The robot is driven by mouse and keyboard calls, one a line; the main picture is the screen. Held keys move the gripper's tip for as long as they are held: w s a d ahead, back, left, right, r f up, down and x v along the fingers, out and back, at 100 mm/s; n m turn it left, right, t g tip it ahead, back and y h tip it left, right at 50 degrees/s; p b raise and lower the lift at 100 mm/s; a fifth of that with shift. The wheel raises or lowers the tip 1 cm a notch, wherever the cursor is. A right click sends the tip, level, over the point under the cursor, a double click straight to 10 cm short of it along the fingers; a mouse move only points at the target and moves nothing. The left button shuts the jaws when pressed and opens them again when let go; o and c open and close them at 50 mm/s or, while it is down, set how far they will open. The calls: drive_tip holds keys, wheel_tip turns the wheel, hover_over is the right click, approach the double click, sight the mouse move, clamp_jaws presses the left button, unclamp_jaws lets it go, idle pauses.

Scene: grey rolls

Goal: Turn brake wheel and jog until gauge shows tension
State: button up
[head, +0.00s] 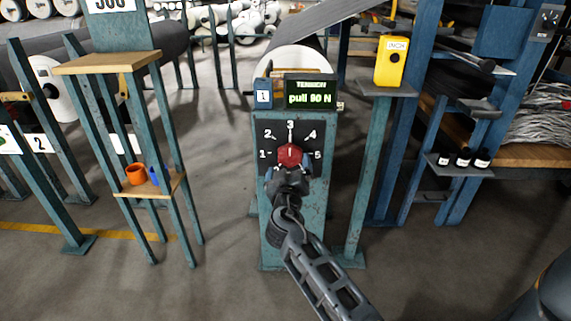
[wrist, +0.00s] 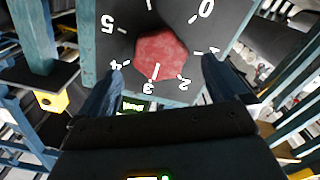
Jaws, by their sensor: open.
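The brake wheel is a red knob (head: 290,155) on a black dial plate (head: 268,132) marked with numbers, on the front of a teal post (head: 272,225). Its white mark points at 3. The gauge (head: 311,94) above it reads "TENSION" and "pull 90 N" in green. My gripper (head: 289,172) is just in front of the knob, partly covering the dial's lower part. In the wrist view the red knob (wrist: 160,54) lies ahead, between and beyond the two open fingers (wrist: 157,85). I cannot tell whether they touch it.
A yellow box (head: 391,62) stands on a post to the right. A small box labelled 1 (head: 263,93) sits left of the gauge. A wooden-shelved stand (head: 107,63) at left holds an orange cup (head: 136,174). Floor between stand and post is clear.

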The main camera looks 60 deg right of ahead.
sight(290, 158)
drive_tip(key=x, duration=0.6)
drive_tip(key=c, duration=1)
drive_tip(key=shift+a+n, duration=0.1)
drive_tip(key=shift+n, duration=0.2)
drive_tip(key=shift+n+b, duration=0.4)
drive_tip(key=shift+n, duration=2.6)
